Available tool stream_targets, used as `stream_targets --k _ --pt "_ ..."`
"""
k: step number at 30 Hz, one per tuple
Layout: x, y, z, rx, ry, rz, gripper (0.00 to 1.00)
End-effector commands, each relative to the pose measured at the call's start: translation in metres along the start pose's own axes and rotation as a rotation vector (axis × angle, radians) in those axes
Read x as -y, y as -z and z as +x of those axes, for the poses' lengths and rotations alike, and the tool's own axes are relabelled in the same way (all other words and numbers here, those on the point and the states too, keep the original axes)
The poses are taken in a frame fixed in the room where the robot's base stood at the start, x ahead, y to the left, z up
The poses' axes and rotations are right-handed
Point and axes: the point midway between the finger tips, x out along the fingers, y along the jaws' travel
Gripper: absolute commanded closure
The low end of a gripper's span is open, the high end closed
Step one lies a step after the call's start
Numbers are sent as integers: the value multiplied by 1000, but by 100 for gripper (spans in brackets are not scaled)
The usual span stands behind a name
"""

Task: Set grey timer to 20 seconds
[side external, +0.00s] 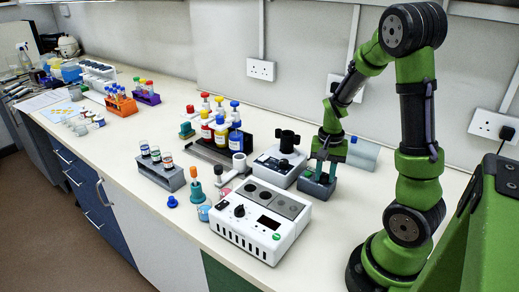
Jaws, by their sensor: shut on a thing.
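A small dark grey box (317,189), which looks like the grey timer, stands on the bench right of the white device with a black top. My gripper (321,174) points down at the top of this box, its fingers low against it. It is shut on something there. The held part is hidden by the fingers and too small to make out. No dial marking or time reading on the box can be read from here.
A white block device (265,222) with a dark display and knob stands in front left. A white device with a black top (278,168) is close left of my gripper. Bottles (220,132) and tube racks stand further left.

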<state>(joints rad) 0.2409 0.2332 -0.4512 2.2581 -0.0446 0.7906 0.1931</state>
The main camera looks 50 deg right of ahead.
Motion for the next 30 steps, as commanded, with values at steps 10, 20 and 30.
stream_targets --k 10,20,30 --pt "0 1 -1 -2 2 -1 46" --pt "0 0 -4 -2 2 -3 46" --pt "1 1 -70 -7 8 -3 46"
